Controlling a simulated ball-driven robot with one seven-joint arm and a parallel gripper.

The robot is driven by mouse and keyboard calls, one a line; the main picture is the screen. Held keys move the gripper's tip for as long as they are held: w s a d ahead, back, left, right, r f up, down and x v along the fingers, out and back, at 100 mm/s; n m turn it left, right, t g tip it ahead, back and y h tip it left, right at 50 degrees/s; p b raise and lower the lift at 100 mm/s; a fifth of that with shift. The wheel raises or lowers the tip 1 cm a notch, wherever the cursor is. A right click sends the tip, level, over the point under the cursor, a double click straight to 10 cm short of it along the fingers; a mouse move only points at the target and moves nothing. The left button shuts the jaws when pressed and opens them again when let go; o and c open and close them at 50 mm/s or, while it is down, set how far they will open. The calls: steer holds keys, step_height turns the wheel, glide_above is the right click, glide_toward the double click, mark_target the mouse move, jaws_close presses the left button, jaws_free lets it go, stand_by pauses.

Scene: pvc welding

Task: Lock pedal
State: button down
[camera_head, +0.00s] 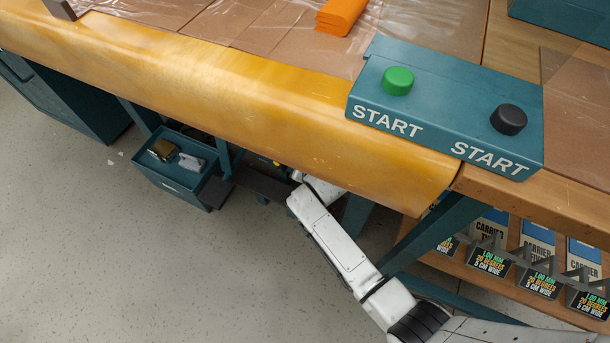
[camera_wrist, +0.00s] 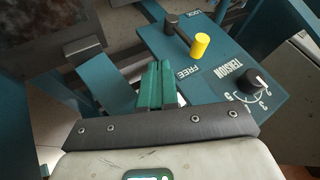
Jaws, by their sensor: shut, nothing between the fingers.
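In the wrist view, a teal panel (camera_wrist: 225,95) carries a lever with a dark rod (camera_wrist: 180,32) and a yellow end (camera_wrist: 199,45). The yellow end lies between the words LOCK and FREE; I cannot tell which setting it is in. My gripper (camera_wrist: 155,75) is shut and empty, its green fingers just left of the panel, apart from the lever. A teal arm with a dark plate (camera_wrist: 83,50), perhaps part of the pedal, is left of the fingers. In the head view my gripper is hidden under the table; a dark flat piece (camera_head: 262,185) shows there.
A TENSION knob (camera_wrist: 257,79) sits on the same panel, right of the lever. Above the arm are the table's yellow edge (camera_head: 250,105) and a teal START box (camera_head: 440,120). A teal drawer box (camera_head: 180,170) stands below at left. The floor at left is clear.

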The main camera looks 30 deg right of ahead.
steer(key=w+a+f+b, duration=0.2)
steer(key=w+b, duration=0.1)
steer(key=w, duration=0.2)
steer(key=shift+w+f+b, duration=0.15)
steer(key=shift+w+b, duration=0.15)
steer(key=shift+w, duration=0.05)
steer(key=shift+a, duration=0.1)
